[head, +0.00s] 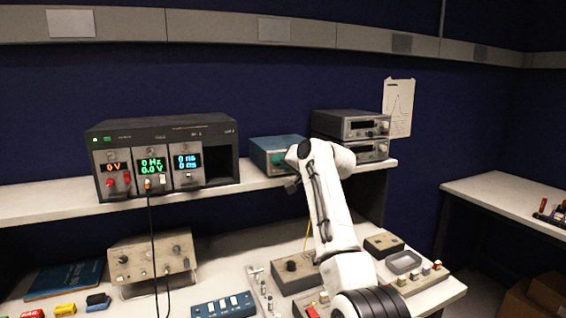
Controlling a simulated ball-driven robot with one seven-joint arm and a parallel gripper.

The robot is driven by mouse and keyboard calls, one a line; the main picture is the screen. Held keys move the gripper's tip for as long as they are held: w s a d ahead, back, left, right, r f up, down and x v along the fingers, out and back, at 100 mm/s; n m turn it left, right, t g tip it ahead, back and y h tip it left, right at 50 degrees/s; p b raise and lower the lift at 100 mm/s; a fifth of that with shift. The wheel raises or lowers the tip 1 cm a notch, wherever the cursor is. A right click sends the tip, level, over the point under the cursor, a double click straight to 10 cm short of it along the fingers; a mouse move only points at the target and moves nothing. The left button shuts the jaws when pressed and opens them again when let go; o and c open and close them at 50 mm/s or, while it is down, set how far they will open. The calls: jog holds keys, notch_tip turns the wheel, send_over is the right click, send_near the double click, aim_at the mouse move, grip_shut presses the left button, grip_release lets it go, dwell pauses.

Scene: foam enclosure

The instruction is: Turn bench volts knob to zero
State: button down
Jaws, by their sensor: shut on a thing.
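My arm rises from the lower right, and its bend hides what lies behind it. A small grey part of my gripper (292,186) shows just below the bend, at the front of the teal instrument (270,155) on the shelf. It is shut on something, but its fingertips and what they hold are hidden. I cannot tell which control is the bench volts knob. The black instrument (222,130) on the shelf shows a red 0 V display (113,167), a green 0 Hz and 0.0 V display (152,165), and a blue display.
A beige instrument (150,262) with several knobs stands on the lower bench. A dark box (289,275) with a round knob sits beside my arm. Two stacked grey instruments (352,126) stand right on the shelf. A black cable (152,235) hangs from the black instrument.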

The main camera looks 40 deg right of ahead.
jog(key=shift+f+n, duration=0.15)
jog(key=shift+n, duration=0.15)
jog(key=shift+a, duration=0.1)
jog(key=c, duration=0.9)
grip_release()
jog(key=b+v, duration=0.2)
jog(key=v, duration=0.8)
jog(key=shift+s+r, duration=0.3)
jog(key=shift+a, duration=0.1)
